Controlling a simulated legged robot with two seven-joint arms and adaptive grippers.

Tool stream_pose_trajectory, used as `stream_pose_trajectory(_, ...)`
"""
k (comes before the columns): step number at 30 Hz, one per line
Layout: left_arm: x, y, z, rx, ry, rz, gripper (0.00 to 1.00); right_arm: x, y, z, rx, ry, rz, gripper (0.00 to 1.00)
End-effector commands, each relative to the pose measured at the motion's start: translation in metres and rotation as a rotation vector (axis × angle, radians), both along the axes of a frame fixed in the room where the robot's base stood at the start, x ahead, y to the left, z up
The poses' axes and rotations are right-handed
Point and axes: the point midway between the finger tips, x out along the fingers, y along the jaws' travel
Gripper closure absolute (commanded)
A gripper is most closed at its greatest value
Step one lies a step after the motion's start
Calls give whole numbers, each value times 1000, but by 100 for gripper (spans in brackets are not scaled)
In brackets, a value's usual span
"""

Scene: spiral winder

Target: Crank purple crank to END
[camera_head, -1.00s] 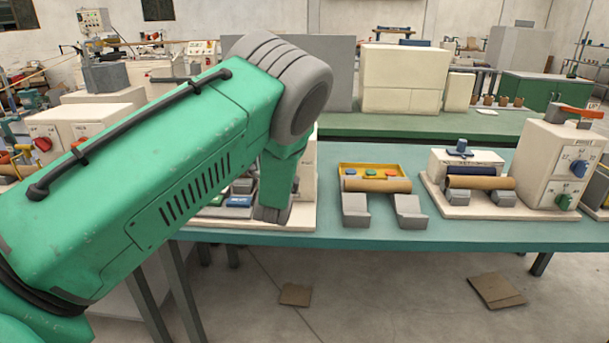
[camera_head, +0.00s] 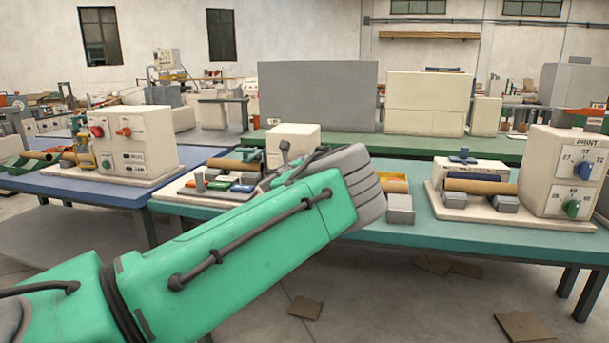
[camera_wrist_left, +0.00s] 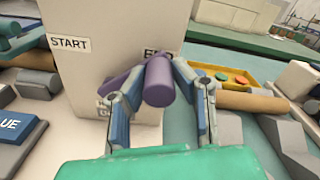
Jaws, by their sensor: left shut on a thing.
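The purple crank (camera_wrist_left: 160,80) is in the middle of the left wrist view, in front of a cream box (camera_wrist_left: 110,45). The box bears a START label (camera_wrist_left: 69,43) at the left and an END label (camera_wrist_left: 160,53) at the right. The crank's handle is at the END side and covers part of that label. My left gripper (camera_wrist_left: 160,82) is shut on the handle, with a finger on each side. In the head view the cream box (camera_head: 293,138) stands behind my green arm, which hides the crank. My right gripper is in neither view.
A control panel with a blue button (camera_wrist_left: 15,130) lies left of the gripper. A yellow tray with buttons (camera_wrist_left: 231,78) and a brown roll (camera_wrist_left: 240,102) lie at the right. The PRINT machine (camera_head: 565,172) stands farther right on the teal table (camera_head: 400,234).

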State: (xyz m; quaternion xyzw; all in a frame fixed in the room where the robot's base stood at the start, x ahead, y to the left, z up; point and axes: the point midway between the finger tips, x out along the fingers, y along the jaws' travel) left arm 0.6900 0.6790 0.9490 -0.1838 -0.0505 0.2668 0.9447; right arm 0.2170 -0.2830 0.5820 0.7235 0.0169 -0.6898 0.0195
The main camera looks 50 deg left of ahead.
Motion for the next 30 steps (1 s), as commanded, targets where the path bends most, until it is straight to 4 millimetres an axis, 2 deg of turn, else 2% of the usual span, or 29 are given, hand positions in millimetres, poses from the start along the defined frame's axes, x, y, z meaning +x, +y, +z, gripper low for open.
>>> stream_pose_trajectory(1,1,-3,-10,38,25,-2,100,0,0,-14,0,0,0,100)
stream_pose_trajectory(3,3,-5,-13,89,55,-3,100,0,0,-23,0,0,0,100)
stream_pose_trajectory(12,6,-10,-21,260,159,0,100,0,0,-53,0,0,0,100)
stream_pose_trajectory(21,8,-12,-25,339,209,1,100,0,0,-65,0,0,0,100)
stream_pose_trajectory(30,8,-12,-24,354,217,1,100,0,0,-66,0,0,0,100)
